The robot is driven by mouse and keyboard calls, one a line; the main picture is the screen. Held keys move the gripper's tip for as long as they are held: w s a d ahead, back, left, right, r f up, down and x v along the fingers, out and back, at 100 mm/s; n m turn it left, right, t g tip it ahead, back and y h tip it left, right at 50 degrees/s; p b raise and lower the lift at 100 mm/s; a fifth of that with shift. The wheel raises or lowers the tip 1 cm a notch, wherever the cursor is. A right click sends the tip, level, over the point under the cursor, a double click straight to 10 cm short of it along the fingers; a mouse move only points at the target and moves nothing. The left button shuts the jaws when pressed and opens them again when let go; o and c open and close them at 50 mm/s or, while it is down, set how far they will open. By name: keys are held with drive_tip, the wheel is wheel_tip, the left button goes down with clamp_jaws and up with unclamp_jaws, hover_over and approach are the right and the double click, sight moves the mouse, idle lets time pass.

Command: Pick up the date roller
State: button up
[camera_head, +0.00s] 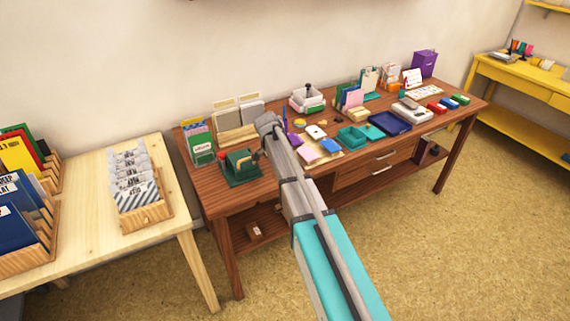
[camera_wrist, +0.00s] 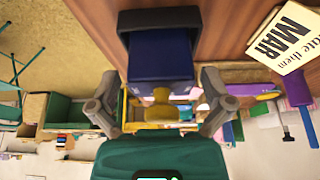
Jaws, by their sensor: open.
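In the wrist view a blue block (camera_wrist: 160,62) with a dark frame (camera_wrist: 158,18) at its top edge and a yellow knob-like part (camera_wrist: 162,108) shows between my fingers. I cannot tell whether this is the date roller. My gripper (camera_wrist: 159,82) is open, with one grey finger on each side of the block. I see no clear contact. In the body view the end of my arm is over the left-middle of the brown table (camera_head: 222,202), and it hides what lies behind it. No date roller can be made out for sure there.
A green stand (camera_head: 243,168) is just left of my arm's end. Teal trays (camera_head: 351,137), a dark blue tray (camera_head: 390,123) and small blocks crowd the table to the right. A card marked "MAR" (camera_wrist: 288,38) shows in the wrist view. A pale table (camera_head: 95,200) stands left.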

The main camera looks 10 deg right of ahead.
drive_tip(key=c, duration=1.3)
drive_tip(key=shift+o, duration=0.2)
drive_tip(key=shift+r, duration=0.15)
wheel_tip(320, 180, up, 3)
drive_tip(key=p, duration=0.3)
drive_tip(key=s+r+p, duration=0.9)
drive_tip(key=s+p, duration=0.1)
drive_tip(key=s, duration=0.4)
drive_tip(key=shift+r, duration=0.4)
